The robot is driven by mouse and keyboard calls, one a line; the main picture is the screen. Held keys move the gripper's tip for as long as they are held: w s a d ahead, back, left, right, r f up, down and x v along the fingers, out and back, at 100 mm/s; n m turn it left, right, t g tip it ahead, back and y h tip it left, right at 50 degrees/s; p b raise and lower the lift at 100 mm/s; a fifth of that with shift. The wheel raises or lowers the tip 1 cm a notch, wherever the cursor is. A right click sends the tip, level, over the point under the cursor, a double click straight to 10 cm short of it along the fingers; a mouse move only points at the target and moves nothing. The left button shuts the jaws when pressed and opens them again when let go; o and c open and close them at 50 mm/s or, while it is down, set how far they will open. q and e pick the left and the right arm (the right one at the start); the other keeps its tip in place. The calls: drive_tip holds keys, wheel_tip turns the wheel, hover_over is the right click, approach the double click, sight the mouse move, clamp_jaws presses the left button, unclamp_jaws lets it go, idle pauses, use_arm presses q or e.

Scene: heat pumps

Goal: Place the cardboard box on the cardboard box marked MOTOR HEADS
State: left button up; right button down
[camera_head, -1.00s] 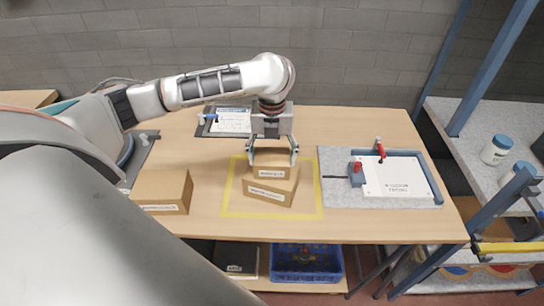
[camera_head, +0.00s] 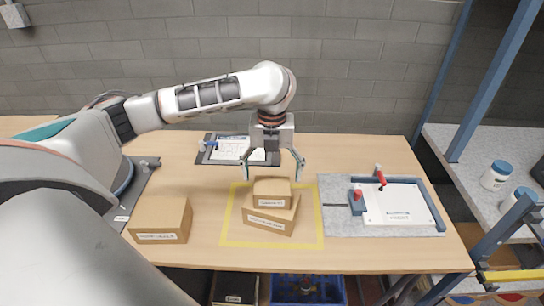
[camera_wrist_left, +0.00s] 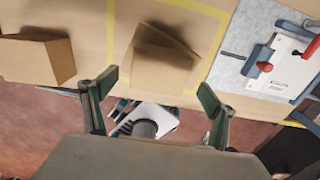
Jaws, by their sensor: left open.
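A small cardboard box (camera_head: 272,186) lies on top of a larger cardboard box (camera_head: 268,221) inside a yellow square outline on the table. The small box sits slightly turned relative to the lower one. Both carry white labels too small to read, so I cannot confirm which says MOTOR HEADS. My left gripper (camera_head: 273,168) is open and empty just above the small box, its fingers apart and clear of it. In the left wrist view, the stacked boxes (camera_wrist_left: 160,50) show beyond the open fingers (camera_wrist_left: 157,92).
Another labelled cardboard box (camera_head: 160,220) stands left of the yellow square (camera_head: 232,243). A grey mat with a white panel (camera_head: 396,205) and red clamps is at right. Shelves with white jars (camera_head: 496,176) stand far right.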

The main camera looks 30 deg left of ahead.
sight(272, 185)
use_arm(q)
wheel_tip(272, 185, up, 7)
drive_tip(key=shift+r, duration=0.15)
use_arm(e)
drive_tip(key=shift+d, duration=0.2)
drive_tip(key=shift+d, duration=0.1)
idle(0.4)
